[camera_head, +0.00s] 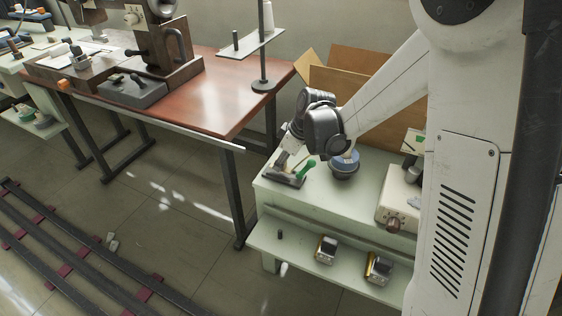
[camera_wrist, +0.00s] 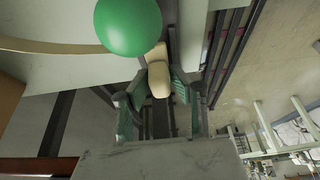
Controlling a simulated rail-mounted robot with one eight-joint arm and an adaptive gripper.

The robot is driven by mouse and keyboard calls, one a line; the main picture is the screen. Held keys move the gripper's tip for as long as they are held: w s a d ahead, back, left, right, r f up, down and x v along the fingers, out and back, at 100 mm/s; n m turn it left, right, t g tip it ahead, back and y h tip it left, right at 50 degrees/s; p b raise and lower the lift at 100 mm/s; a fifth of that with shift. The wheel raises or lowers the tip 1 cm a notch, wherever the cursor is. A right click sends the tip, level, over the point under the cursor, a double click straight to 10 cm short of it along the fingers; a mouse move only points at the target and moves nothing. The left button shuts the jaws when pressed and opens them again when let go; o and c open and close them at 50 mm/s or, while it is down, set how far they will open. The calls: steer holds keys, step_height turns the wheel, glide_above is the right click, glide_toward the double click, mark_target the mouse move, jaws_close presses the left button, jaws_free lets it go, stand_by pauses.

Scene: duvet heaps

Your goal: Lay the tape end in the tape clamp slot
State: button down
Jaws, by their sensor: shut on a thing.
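My gripper (camera_head: 289,163) reaches down over the left end of the pale green bench. In the wrist view its green-padded fingers (camera_wrist: 158,90) are shut on a cream, rounded piece (camera_wrist: 158,77), which may be the tape end; I cannot tell for sure. A flat dark fixture (camera_head: 284,180) lies on the bench just below my gripper and may hold the clamp slot, but the slot itself is not clear. A green-handled thing (camera_head: 306,169) stands right beside the gripper. A green ball-shaped end (camera_wrist: 128,26) shows close beside the cream piece in the wrist view.
A blue-grey round thing (camera_head: 344,164) and a cream box with a knob (camera_head: 400,198) stand to the right on the bench. An open cardboard box (camera_head: 345,75) is behind. A red-brown table (camera_head: 215,95) stands to the left. The bench's front strip (camera_head: 320,208) is clear.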

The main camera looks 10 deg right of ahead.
steer(key=shift+f+b, duration=0.6)
steer(key=shift+f, duration=0.2)
steer(key=c, duration=1.4)
jaws_free()
steer(key=shift+c, duration=0.2)
steer(key=v, duration=1.2)
steer(key=shift+d, duration=0.1)
steer(key=s+d+r+m+t+h, duration=0.25)
steer(key=s+m, duration=0.35)
steer(key=s, duration=0.6)
steer(key=s+d+r+m+t+h, duration=0.15)
steer(key=s+d+r+m, duration=0.3)
steer(key=s, duration=0.75)
step_height(320, 180, up, 14)
steer(key=p, duration=1.4)
steer(key=shift+a+r+m+t+p, duration=0.15)
steer(key=shift+a+m+t+p, duration=0.15)
steer(key=shift+m+t, duration=0.1)
